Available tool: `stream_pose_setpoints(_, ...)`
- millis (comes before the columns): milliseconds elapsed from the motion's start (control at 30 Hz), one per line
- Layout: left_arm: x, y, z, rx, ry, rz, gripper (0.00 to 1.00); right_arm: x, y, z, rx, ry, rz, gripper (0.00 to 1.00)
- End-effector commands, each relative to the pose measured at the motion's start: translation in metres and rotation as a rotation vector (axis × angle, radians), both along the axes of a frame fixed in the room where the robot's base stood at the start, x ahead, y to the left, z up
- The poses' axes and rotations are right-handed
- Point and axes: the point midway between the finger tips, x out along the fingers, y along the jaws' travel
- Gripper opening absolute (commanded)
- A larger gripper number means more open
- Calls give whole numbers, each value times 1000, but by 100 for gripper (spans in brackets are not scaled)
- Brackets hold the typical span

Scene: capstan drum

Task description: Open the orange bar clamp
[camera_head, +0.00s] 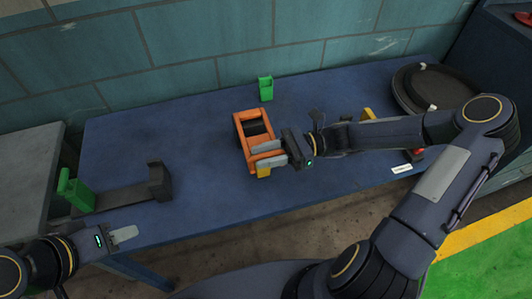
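An orange frame (240,132) with a dark, rounded part inside stands near the middle of the blue table; I take it for the orange bar clamp. My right gripper (267,154) reaches in from the right, and its pale fingers overlap the clamp's near right side. They hide part of it, and I cannot tell whether they grip it. A small yellow piece (264,172) shows just below the fingers. My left gripper (123,235) is at the table's front left edge, apart from the clamp. Its fingers look close together, but their gap is unclear.
A dark bar (120,197) with a black upright end and a green block (75,190) lies at the left of the blue table (200,205). A green piece (265,88) stands behind the clamp. Black round discs (440,85) lie at the back right. A grey surface adjoins left.

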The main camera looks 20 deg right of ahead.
Motion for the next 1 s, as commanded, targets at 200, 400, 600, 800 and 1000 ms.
stream_pose_setpoints(200,0,0,0,0,0,0,36,0,0,0,0,0,0,27)
stream_pose_setpoints(400,0,0,0,0,0,0,36,0,0,0,-1,0,1,1)
stream_pose_setpoints(600,0,0,0,0,0,0,36,-1,0,0,-1,1,1,0)
stream_pose_setpoints(800,0,0,6,0,0,0,36,0,0,4,-1,16,1,0)
stream_pose_setpoints(1000,0,0,29,0,0,0,36,4,0,22,-4,85,2,0)
